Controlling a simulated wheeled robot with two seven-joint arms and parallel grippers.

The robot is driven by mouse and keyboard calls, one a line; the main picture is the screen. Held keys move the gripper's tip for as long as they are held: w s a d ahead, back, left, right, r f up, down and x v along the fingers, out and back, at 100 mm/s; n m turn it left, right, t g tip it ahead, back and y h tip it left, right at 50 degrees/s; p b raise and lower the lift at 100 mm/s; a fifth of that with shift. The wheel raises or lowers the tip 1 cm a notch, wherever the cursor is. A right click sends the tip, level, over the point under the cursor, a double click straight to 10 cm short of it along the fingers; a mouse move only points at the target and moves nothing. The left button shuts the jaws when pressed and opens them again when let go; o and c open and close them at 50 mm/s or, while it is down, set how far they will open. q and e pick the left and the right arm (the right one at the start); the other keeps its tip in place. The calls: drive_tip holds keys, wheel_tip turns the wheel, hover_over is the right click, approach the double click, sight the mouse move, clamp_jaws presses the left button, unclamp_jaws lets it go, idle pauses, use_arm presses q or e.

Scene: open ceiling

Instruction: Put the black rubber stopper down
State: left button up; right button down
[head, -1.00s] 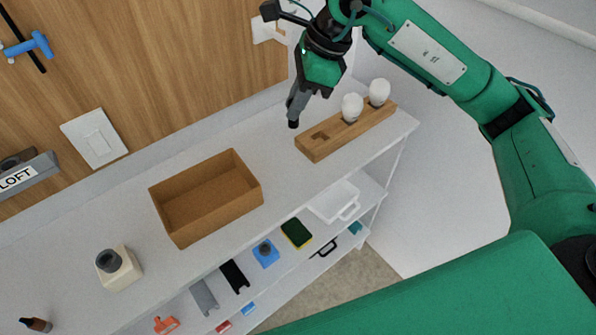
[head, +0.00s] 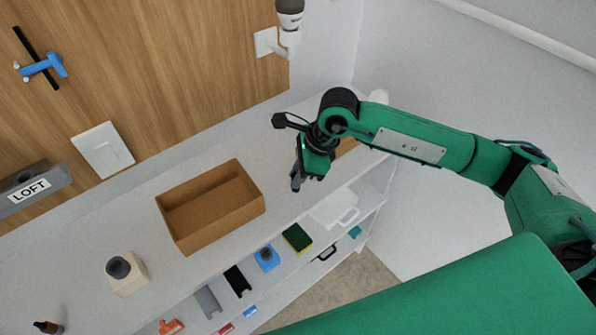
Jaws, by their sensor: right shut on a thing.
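My right gripper (head: 297,178) is shut and points down over the front part of the shelf top, right of the cardboard box. A small dark thing, which I take for the black rubber stopper (head: 296,187), shows at its fingertips. The fingers hide most of it, and I cannot tell whether it touches the surface. My left gripper is not in view.
An open, empty cardboard box (head: 182,228) stands left of the gripper. A cream block with a dark round top (head: 128,278) is farther left. My arm mostly hides a wooden holder (head: 347,146) and its white bulbs. Lower shelves hold several items, including a green sponge (head: 297,237).

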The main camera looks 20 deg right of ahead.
drive_tip(key=shift+f, duration=0.3)
drive_tip(key=c, duration=1.3)
unclamp_jaws()
drive_tip(key=shift+c, duration=0.2)
drive_tip(key=shift+r, duration=0.1)
drive_tip(key=shift+r, duration=0.15)
drive_tip(key=b+v, duration=0.2)
drive_tip(key=v, duration=0.9)
drive_tip(key=shift+r, duration=0.4)
drive_tip(key=shift+d+f, duration=0.1)
drive_tip(key=shift+d, duration=0.05)
